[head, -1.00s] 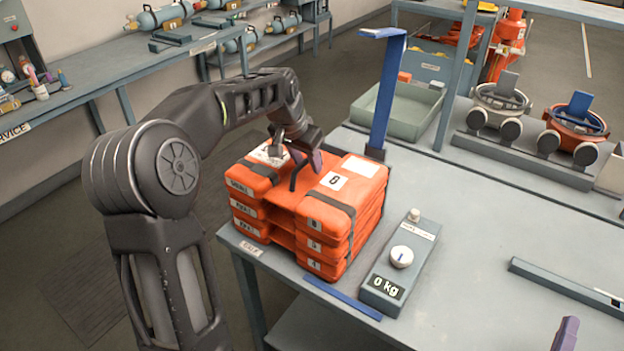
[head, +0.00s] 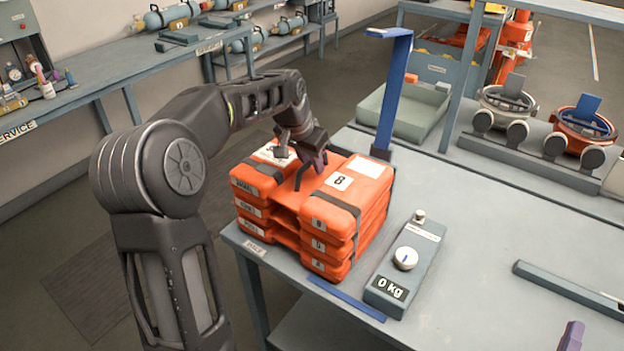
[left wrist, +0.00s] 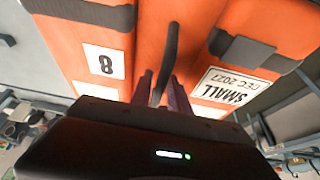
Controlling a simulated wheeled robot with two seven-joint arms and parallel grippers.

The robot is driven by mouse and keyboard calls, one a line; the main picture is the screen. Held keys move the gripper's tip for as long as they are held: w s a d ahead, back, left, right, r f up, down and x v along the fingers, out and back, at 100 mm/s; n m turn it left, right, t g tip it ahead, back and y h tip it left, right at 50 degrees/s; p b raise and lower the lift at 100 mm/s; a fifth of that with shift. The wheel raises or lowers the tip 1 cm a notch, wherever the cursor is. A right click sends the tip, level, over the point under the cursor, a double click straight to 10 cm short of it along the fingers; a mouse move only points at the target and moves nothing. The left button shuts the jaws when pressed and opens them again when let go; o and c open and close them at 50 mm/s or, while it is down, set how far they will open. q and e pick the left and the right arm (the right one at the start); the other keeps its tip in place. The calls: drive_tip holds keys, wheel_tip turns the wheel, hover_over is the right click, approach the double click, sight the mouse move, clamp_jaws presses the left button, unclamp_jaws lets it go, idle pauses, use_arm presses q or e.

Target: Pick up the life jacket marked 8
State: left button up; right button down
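Orange life jackets lie in a stack of three at the table's near left corner. The top one, the life jacket marked 8 (head: 357,189), has a white label with the 8 and a black handle strap (head: 300,178) standing up from its middle. My left gripper (head: 318,164) is down over this strap. In the left wrist view the strap (left wrist: 171,45) runs between the two purple fingers of my left gripper (left wrist: 162,80), which look open around it. That view also shows the 8 label (left wrist: 104,61). Only a purple fingertip of my right gripper (head: 571,337) shows at the bottom right.
A grey scale reading 0 kg (head: 404,265) stands right of the stack. A blue post (head: 392,95) rises behind it, near a green tray (head: 408,108). A blue strip (head: 345,299) marks the table in front. The table (head: 480,215) right of the scale is mostly clear.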

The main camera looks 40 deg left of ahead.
use_arm(q)
clamp_jaws()
drive_tip(key=shift+r, duration=0.1)
idle(0.9)
